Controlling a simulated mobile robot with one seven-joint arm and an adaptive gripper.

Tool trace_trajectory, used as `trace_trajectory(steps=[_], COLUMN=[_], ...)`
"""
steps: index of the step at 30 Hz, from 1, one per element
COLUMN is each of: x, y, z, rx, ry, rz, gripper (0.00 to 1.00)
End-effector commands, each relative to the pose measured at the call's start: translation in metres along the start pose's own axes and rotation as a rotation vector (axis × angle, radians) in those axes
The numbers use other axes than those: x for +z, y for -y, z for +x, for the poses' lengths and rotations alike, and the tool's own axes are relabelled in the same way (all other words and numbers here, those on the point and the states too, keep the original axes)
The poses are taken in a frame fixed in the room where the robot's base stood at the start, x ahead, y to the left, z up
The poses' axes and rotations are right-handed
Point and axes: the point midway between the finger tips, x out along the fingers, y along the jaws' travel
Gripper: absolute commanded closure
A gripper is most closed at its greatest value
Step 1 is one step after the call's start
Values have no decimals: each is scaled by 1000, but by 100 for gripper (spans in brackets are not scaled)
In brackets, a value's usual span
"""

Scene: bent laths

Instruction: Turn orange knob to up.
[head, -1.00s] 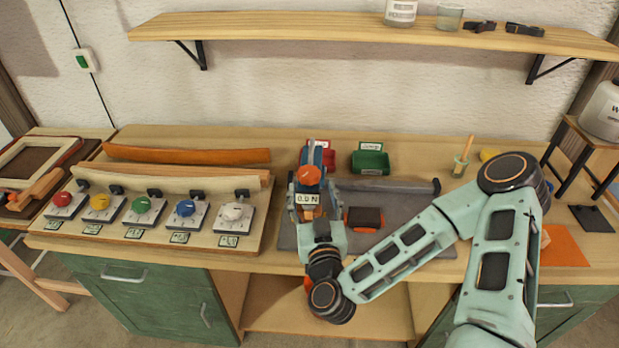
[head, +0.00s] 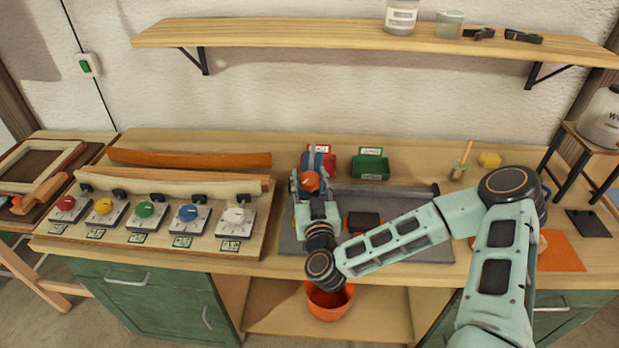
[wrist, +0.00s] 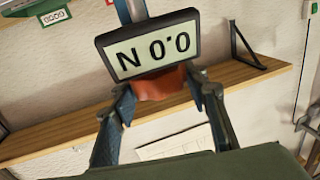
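The yellow-orange knob (head: 103,205) is second from the left on the dial panel, between a red knob (head: 66,203) and a green knob (head: 145,209). Its pointer direction is too small to tell. My gripper (head: 311,187) is well to its right, over the grey mat. In the wrist view my gripper (wrist: 163,90) has its fingers spread on either side of an orange part (wrist: 161,84) beside a display (wrist: 151,46) reading 0.0 N upside down. Whether the fingertips touch that part is unclear. The dial panel is outside the wrist view.
A blue knob (head: 188,213) and a white knob (head: 234,216) continue the row. Pale and orange-brown laths (head: 189,159) lie behind it. A green bin (head: 370,165) and a dark block (head: 363,221) are near my gripper. An orange bucket (head: 330,302) stands below. A shelf (head: 300,33) hangs above.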

Motion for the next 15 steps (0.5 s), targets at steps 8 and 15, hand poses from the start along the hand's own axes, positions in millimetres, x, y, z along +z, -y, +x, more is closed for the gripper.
trace_trajectory(steps=[8, 15], x=[0, 1], y=[0, -1], z=[0, 0], rx=[-1, -31], ry=[0, -1], rz=[0, -3], gripper=[85, 85])
